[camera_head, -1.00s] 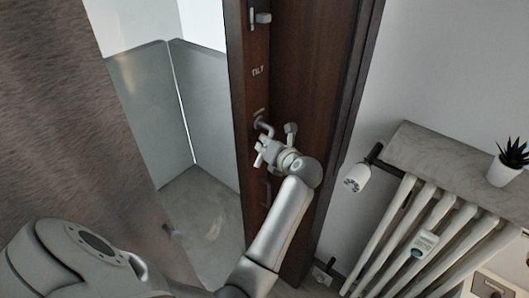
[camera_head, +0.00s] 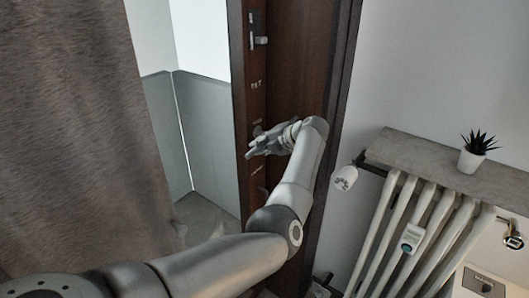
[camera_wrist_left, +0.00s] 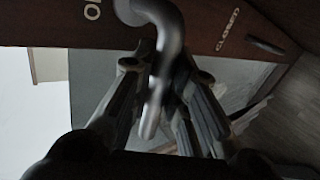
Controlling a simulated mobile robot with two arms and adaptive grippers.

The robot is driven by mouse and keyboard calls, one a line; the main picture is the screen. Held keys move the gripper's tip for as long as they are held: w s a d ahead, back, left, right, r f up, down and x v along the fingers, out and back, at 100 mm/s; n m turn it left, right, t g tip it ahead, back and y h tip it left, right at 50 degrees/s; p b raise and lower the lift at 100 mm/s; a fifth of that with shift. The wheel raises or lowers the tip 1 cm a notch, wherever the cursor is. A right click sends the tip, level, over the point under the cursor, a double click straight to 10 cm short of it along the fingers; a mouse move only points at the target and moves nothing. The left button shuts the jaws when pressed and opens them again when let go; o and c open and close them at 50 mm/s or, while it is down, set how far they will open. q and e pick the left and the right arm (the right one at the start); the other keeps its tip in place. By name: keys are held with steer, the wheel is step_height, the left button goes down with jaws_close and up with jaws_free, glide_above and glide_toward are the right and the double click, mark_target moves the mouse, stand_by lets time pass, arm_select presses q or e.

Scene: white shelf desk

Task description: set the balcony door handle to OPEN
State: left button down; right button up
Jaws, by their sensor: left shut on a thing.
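The balcony door (camera_head: 285,50) is dark brown wood with white lettering along its edge. My left gripper (camera_head: 256,145) is at this edge, below the TILT word, and largely hides the handle in the head view. In the left wrist view the grey metal handle (camera_wrist_left: 165,40) curves out from the door and its lever runs between the two fingers of the gripper (camera_wrist_left: 165,75), which are shut on it. The lever lies between a cut-off word starting with O (camera_wrist_left: 92,11) and the word CLOSED (camera_wrist_left: 228,30). My right gripper is not in view.
A small metal fitting (camera_head: 258,41) sits higher on the door edge. A curtain (camera_head: 75,130) hangs at the left. At the right are a radiator (camera_head: 418,225) with a white valve (camera_head: 345,178), and a stone sill (camera_head: 430,163) bearing a potted plant (camera_head: 472,160).

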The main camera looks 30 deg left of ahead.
arm_select(q)
steer(key=shift+r+m+g, duration=0.25)
steer(key=shift+m+g, duration=0.05)
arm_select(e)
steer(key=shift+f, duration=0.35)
arm_select(q)
steer(key=shift+b, duration=0.3)
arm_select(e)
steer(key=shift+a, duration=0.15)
arm_select(q)
steer(key=shift+r, duration=0.1)
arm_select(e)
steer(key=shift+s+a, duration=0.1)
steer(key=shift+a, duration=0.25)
arm_select(q)
steer(key=c, duration=1.4)
jaws_free()
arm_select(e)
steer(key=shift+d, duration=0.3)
